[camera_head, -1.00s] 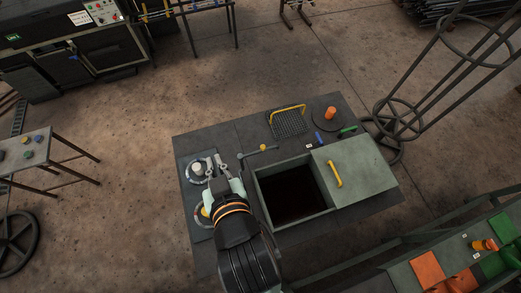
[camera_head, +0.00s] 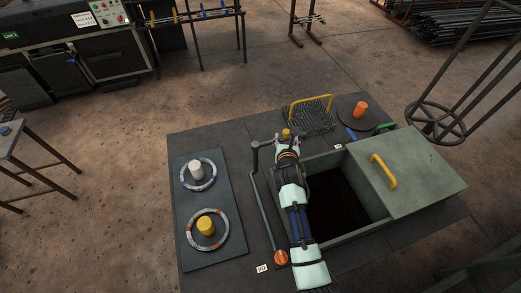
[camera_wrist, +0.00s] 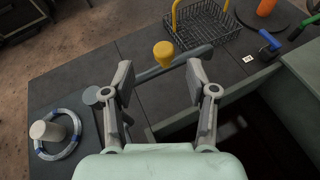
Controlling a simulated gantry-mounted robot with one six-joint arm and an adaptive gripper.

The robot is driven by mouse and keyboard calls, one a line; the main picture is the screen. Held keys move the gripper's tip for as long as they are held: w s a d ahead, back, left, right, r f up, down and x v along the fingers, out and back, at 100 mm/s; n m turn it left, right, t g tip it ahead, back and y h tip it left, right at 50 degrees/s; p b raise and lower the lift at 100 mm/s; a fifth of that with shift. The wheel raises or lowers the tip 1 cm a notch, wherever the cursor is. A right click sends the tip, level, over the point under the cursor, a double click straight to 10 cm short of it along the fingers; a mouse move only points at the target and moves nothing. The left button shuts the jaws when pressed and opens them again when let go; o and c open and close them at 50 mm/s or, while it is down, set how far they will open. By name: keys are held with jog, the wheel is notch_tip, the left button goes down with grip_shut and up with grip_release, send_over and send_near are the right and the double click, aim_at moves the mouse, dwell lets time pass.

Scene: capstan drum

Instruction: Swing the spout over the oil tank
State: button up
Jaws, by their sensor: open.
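The spout appears to be a grey bar (camera_wrist: 188,60) with an upright yellow knob (camera_wrist: 163,52) on it. In the wrist view it runs from a round grey pivot (camera_wrist: 92,95) at left toward the upper right, behind the tank's back edge. The knob also shows in the head view (camera_head: 286,132). The oil tank (camera_head: 342,198) is a dark rectangular opening, partly covered by a green lid (camera_head: 418,172) with a yellow handle. My gripper (camera_wrist: 165,80) is open, with the knob ahead of and between its fingers, apparently not touching. My arm hides part of the tank's left side.
A plate at left holds a white knob (camera_head: 195,171) and a yellow knob (camera_head: 206,225) on ringed dials. A long lever with an orange end (camera_head: 281,257) lies left of my arm. A wire basket (camera_head: 308,120) and an orange cylinder (camera_head: 361,109) stand behind the tank.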

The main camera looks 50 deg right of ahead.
aim_at(286, 132)
jog(key=shift+n, duration=0.5)
jog(key=b+x, duration=0.1)
jog(key=x, duration=0.1)
jog(key=b+x, duration=0.2)
jog(key=x, duration=0.1)
jog(key=f+b+x, duration=0.1)
jog(key=b+x, duration=0.1)
jog(key=x, duration=0.1)
jog(key=shift+s, duration=0.3)
jog(key=shift+w+d, duration=0.2)
jog(key=shift+d, duration=0.05)
grip_shut()
